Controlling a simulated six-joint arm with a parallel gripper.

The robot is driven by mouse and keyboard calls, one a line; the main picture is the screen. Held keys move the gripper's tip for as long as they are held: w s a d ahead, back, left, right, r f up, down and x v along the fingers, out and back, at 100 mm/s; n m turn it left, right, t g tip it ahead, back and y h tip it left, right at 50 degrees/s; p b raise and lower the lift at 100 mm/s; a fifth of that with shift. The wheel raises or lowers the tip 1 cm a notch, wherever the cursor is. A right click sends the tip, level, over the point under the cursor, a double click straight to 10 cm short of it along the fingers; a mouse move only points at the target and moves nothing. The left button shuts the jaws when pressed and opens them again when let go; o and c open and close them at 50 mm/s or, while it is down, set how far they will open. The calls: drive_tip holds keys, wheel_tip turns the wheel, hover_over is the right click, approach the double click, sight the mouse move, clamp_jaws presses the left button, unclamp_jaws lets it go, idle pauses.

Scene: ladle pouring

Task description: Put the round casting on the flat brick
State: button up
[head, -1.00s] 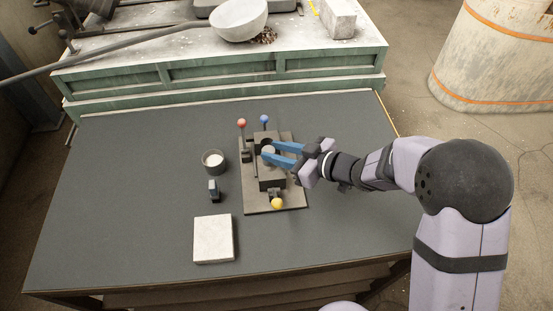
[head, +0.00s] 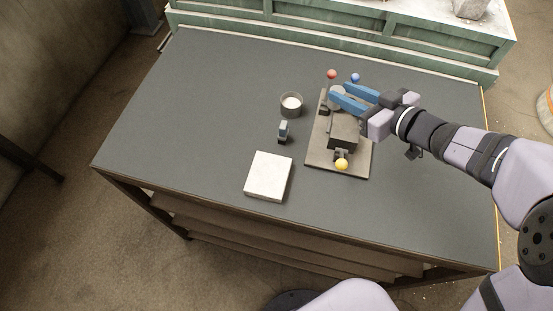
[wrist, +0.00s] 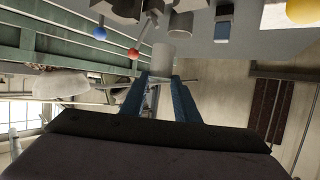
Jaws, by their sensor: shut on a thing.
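The round casting, a short grey cylinder, is gripped between the blue fingers of my gripper (head: 340,92); it shows at the fingertips in the wrist view (wrist: 163,57). My gripper is shut on it, over the back part of the dark mould fixture (head: 343,132) in the head view. It appears held above the fixture, though the exact height is hard to tell. The flat brick (head: 269,176), a pale square slab, lies on the table in front and to the left of the fixture. Its top is bare.
The fixture has red (head: 331,74), blue (head: 355,77) and yellow (head: 342,164) knobs. A round cup with white contents (head: 291,105) and a small dark upright object (head: 283,131) stand left of it. The table's left side is clear. A green bench (head: 330,35) stands behind.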

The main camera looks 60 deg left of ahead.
drive_tip(key=s+a+r+n+g+b, duration=0.2)
drive_tip(key=s+n+g, duration=0.1)
drive_tip(key=s, duration=0.7)
drive_tip(key=n+g+h, duration=0.4)
drive_tip(key=g, duration=0.1)
hover_over(279, 177)
drive_tip(key=shift+y, duration=0.3)
drive_tip(key=shift+f+p, duration=0.75)
drive_tip(key=shift+f, duration=4.3)
drive_tip(key=shift+f, duration=0.15)
drive_tip(key=o, duration=1.1)
drive_tip(key=shift+r, duration=0.2)
drive_tip(key=b+v, duration=0.2)
drive_tip(key=v, duration=1)
drive_tip(key=shift+r, duration=0.1)
